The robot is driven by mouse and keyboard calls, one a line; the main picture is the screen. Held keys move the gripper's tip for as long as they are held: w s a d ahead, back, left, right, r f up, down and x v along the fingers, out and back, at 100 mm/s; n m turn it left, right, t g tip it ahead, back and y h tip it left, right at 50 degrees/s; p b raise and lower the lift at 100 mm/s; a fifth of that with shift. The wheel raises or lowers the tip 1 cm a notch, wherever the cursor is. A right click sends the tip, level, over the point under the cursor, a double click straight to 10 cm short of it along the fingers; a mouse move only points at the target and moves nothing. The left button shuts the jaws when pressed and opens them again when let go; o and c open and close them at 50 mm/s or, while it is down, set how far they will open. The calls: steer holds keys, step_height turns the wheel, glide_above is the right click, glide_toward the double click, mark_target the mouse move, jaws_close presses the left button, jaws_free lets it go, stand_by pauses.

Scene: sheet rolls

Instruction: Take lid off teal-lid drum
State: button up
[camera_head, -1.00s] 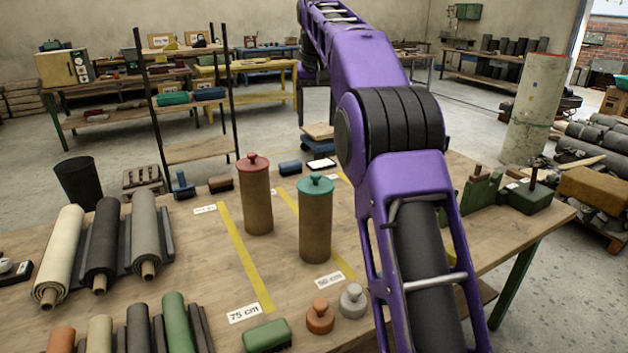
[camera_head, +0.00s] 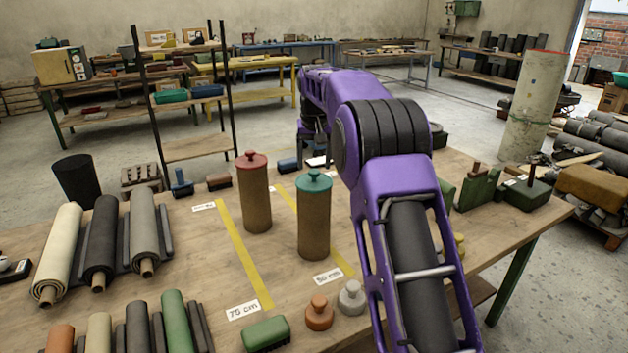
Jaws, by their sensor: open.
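The teal-lid drum (camera_head: 314,228) stands upright on the workbench, a brown cylinder. Its teal lid (camera_head: 314,182) with a round knob sits on top. A similar drum with a red lid (camera_head: 252,162) stands to its left and a little farther back. My purple arm comes in from the lower right and bends at a black-ribbed elbow. My gripper (camera_head: 313,150) hangs small and dark beyond the teal lid, apart from it. It is open and empty, though its fingers are hard to make out.
Loose orange (camera_head: 319,313) and grey (camera_head: 351,297) knobbed pieces stand in front of the drum. Sheet rolls (camera_head: 103,245) lie at the left. A green brush (camera_head: 266,334) is at the front. Green blocks (camera_head: 527,193) stand at the right. Yellow tape strips (camera_head: 243,255) mark the bench.

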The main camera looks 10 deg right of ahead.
mark_target(314, 177)
steer(key=shift+x, duration=1.45)
jaws_close()
